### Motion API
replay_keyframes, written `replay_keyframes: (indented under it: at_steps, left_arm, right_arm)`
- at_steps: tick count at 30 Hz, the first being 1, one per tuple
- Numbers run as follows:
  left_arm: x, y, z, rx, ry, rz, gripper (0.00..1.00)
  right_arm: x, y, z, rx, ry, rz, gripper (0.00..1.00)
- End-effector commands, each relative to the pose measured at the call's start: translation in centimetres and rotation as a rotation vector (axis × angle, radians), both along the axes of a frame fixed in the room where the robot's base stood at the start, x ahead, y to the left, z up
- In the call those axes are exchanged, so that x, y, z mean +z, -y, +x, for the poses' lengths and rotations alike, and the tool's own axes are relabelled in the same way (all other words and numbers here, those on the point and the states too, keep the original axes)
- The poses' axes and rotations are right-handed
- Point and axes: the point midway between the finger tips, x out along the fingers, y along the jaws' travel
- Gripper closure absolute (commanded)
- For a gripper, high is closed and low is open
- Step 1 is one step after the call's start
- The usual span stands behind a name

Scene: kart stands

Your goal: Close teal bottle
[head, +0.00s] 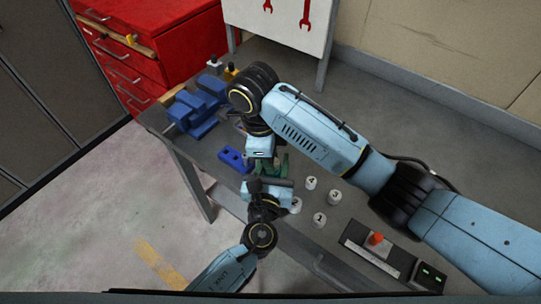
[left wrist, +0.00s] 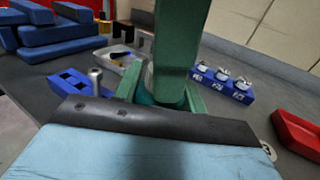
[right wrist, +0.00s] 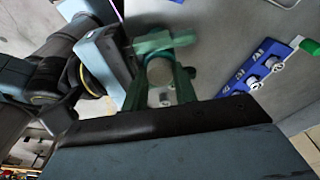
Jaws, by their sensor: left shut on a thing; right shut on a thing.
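My left gripper (head: 268,174) and my right gripper (head: 264,160) meet above the grey workbench (head: 222,178), the right one coming from above. In the left wrist view, a teal rounded body, seemingly the teal bottle (left wrist: 166,97), sits between the green fingers of my left gripper, which is shut on it. A green finger of the other gripper stands in front and hides much of it. In the right wrist view, my right gripper (right wrist: 160,88) is shut on a pale grey round piece, seemingly a cap (right wrist: 159,70). Whether cap and bottle touch is hidden.
Several white numbered cylinders (head: 320,219) stand to the right, near a box with a red button (head: 376,238). A red tray (left wrist: 297,134) lies right in the left wrist view.

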Motion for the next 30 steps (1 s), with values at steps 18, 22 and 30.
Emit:
replay_keyframes:
  at_steps: [18, 22, 30]
  left_arm:
    - [-0.06, -0.10, 0.04, 0.002, -0.001, 0.001, 1.00]
    - [-0.06, -0.10, 0.04, 0.002, -0.001, 0.001, 1.00]
    - [-0.05, -0.08, 0.04, 0.002, -0.001, 0.000, 1.00]
  right_arm:
    - [0.05, -0.03, 0.08, -0.179, 0.001, 0.000, 0.59]
    - [0.04, -0.04, 0.08, -0.178, 0.001, 0.001, 0.50]
    - [0.11, -0.07, 0.07, -0.138, -0.004, 0.003, 0.54]
